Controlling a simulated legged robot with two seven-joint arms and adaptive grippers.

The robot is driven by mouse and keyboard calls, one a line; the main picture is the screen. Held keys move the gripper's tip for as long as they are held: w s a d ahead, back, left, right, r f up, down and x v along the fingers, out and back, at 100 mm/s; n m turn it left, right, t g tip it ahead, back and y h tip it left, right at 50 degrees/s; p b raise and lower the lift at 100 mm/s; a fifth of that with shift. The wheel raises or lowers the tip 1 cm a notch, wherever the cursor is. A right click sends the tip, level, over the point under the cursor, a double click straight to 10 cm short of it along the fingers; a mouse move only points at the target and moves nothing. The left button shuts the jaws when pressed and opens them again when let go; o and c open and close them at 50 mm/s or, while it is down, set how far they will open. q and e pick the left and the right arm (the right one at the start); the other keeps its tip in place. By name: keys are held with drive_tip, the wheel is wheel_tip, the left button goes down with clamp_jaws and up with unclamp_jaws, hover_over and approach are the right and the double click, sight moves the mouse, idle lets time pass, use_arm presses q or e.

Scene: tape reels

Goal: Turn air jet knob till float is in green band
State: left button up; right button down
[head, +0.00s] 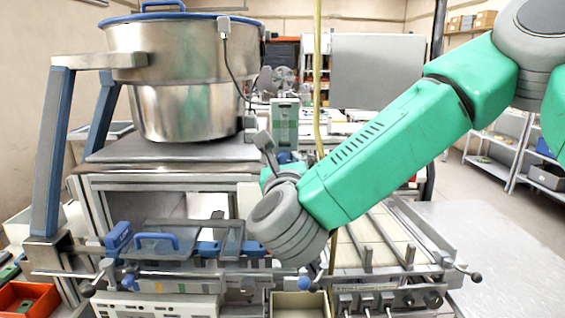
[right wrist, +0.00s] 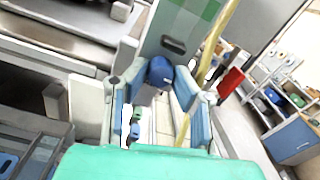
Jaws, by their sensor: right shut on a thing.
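The air jet knob (right wrist: 160,72) is blue and sits low on the front of a pale upright panel with a green band (right wrist: 196,8). The panel (head: 284,118) also shows in the head view, beyond my right wrist. My right gripper (right wrist: 162,80) has its two fingers on either side of the knob and is shut on it. A small dark slot or mark (right wrist: 173,45) lies on the panel above the knob. I cannot make out the float or where it stands against the green band. My left gripper is not in view.
A large steel bowl (head: 185,85) stands on a frame at the left. A yellow hose (head: 318,80) hangs upright close beside the panel and also runs past my right gripper. A railed bench (head: 385,240) lies under my right forearm. Bare table (head: 500,260) is at the right.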

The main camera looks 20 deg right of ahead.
drive_tip(key=shift+d, duration=0.1)
drive_tip(key=shift+n, duration=0.3)
drive_tip(key=n+b, duration=0.2)
drive_tip(key=shift+n, duration=0.4)
drive_tip(key=n, duration=0.2)
drive_tip(key=shift+n+b, duration=0.35)
drive_tip(key=shift+n, duration=0.05)
drive_tip(key=n, duration=0.2)
drive_tip(key=shift+n, duration=0.4)
drive_tip(key=n, duration=0.3)
drive_tip(key=shift+n, duration=0.3)
drive_tip(key=n, duration=0.2)
drive_tip(key=shift+n, duration=0.3)
drive_tip(key=shift+f+n, duration=0.1)
drive_tip(key=shift+n, duration=0.3)
